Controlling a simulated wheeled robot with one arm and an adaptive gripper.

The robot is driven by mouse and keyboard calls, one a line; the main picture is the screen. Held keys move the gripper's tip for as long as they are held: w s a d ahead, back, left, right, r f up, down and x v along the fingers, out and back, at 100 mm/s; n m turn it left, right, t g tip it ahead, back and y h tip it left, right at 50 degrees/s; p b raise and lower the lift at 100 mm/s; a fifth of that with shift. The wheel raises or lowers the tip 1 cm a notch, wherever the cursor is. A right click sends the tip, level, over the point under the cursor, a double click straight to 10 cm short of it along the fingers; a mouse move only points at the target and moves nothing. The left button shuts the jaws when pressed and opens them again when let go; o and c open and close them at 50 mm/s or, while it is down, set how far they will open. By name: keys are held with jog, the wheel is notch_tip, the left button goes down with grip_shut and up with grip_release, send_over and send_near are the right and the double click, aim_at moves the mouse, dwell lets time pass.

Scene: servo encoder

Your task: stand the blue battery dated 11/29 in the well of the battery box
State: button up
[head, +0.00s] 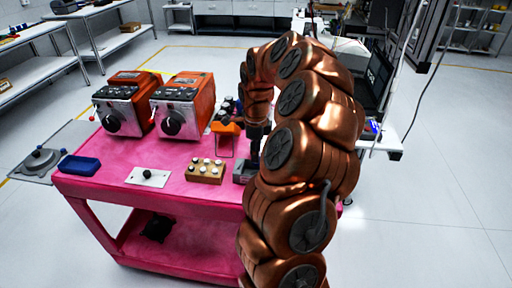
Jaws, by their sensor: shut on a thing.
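My gripper (254,152) is small and dark in the head view, at the end of my copper-coloured arm, over the right part of the pink cart. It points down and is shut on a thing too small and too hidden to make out. A small grey box (239,178) is just below it, partly hidden by my arm; it may be the battery box, but its well does not show. A tan block (198,178) left of it holds several small white-topped pieces. I cannot make out a blue battery or any date.
On the pink cart (110,187) are two orange-and-grey machines (181,116) (123,115), a blue tray (80,166), a white plate with a black knob (148,177) and an orange stand (226,128) close to my gripper.

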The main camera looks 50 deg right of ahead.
jog(key=shift+f, duration=0.85)
jog(key=shift+w+a+b, duration=0.1)
jog(key=shift+b, duration=0.5)
jog(key=shift+f+b, duration=2.25)
jog(key=shift+f, duration=0.1)
jog(key=o, duration=1)
jog(key=shift+o, duration=0.2)
jog(key=shift+c, duration=0.5)
